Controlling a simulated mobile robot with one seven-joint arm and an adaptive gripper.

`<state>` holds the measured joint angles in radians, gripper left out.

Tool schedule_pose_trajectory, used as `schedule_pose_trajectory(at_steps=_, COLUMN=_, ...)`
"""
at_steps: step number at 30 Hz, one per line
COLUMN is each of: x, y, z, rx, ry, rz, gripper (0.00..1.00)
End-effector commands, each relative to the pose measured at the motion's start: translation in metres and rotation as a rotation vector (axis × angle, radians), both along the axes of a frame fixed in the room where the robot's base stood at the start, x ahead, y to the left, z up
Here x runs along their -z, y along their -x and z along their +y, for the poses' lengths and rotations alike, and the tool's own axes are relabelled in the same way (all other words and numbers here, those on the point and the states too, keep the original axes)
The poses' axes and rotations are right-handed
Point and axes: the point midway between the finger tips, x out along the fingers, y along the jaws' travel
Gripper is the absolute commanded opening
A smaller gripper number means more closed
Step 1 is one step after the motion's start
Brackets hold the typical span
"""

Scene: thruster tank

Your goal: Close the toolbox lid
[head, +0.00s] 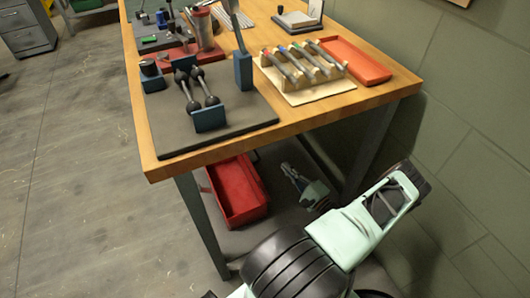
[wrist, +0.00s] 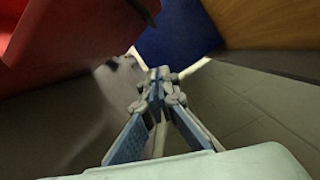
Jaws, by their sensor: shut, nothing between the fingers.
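The red toolbox (head: 240,190) sits on the low shelf under the workbench in the head view. It looks open, with its inside showing from above; I cannot clearly make out its lid, and the bench top cuts off its far end. In the wrist view a large red surface of it (wrist: 70,30) fills the upper left. My gripper (head: 288,170) is under the bench edge, to the right of the toolbox and apart from it. In the wrist view my gripper (wrist: 160,76) has its fingertips together and holds nothing.
The wooden workbench (head: 300,119) overhangs my gripper, with a front leg (head: 203,225) left of the toolbox. On top are a dark fixture board (head: 240,115), a rack of tools (head: 305,65) and a red tray (head: 355,62). A wall (head: 460,130) stands close on the right; floor at left is clear.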

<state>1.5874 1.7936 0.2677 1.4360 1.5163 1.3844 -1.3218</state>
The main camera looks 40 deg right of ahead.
Motion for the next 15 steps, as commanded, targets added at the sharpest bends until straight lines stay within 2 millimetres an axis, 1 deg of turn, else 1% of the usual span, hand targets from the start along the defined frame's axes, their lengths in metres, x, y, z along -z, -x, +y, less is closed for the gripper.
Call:
schedule_pose_trajectory(at_steps=5, x=-0.001, y=-0.024, z=0.001, rx=-0.005, ry=0.0, rz=-0.002, gripper=0.0)
schedule_pose_trajectory(at_steps=15, x=-0.006, y=-0.097, z=0.001, rx=-0.005, ry=0.001, rz=-0.002, gripper=0.0)
